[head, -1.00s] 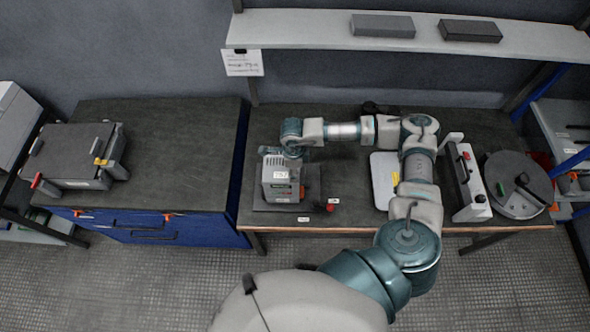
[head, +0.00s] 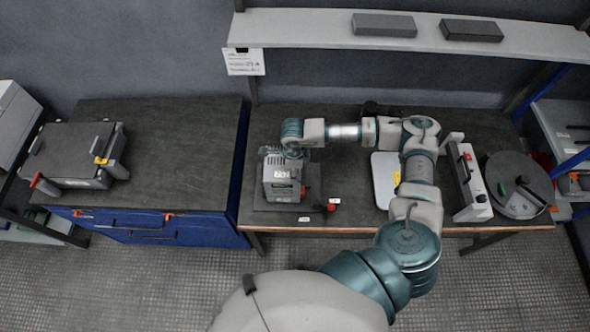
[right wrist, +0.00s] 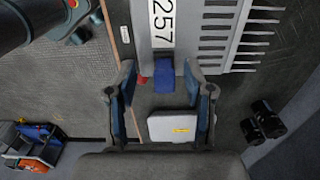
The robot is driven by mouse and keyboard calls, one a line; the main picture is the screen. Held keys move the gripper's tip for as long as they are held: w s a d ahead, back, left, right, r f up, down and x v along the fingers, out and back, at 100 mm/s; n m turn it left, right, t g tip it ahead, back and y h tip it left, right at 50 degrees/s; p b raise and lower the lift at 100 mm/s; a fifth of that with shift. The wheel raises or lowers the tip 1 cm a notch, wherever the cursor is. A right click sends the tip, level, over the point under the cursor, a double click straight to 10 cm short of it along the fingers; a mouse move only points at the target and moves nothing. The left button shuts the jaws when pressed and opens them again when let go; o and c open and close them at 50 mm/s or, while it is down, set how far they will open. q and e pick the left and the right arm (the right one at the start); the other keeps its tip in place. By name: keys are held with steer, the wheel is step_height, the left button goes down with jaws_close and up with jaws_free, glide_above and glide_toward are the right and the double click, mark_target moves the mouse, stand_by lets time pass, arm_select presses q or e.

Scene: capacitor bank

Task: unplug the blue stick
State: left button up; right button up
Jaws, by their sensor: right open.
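The blue stick (right wrist: 164,76) shows in the right wrist view as a short blue block at the edge of a grey unit (right wrist: 185,25) marked 257. That unit also stands on the bench in the head view (head: 281,184); the stick is hard to make out there. My right gripper (right wrist: 161,82) is open, with one finger on each side of the stick and a visible gap to both. In the head view my right arm reaches over the unit's top, and its fingers are hidden. My left gripper is out of view.
A red part (right wrist: 142,80) sits beside the stick. A red knob (head: 331,206) lies right of the unit. A white board (head: 384,180), an upright white panel (head: 470,185) and a round dark disc (head: 517,185) stand further right. A shelf (head: 300,32) runs above the bench.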

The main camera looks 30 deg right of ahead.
steer(key=shift+a, duration=0.25)
steer(key=shift+r, duration=0.1)
steer(key=shift+c, duration=0.5)
steer(key=c, duration=0.4)
steer(key=shift+d, duration=0.35)
jaws_close()
steer(key=shift+d, duration=0.2)
steer(key=shift+a+r+p, duration=0.35)
steer(key=shift+r, duration=0.65)
steer(key=shift+d+r+p, duration=0.25)
steer(key=shift+r+p, duration=0.4)
steer(key=shift+r, duration=0.1)
steer(key=shift+a+r+p, duration=0.2)
steer(key=shift+r+p, duration=0.2)
steer(key=shift+r, duration=0.75)
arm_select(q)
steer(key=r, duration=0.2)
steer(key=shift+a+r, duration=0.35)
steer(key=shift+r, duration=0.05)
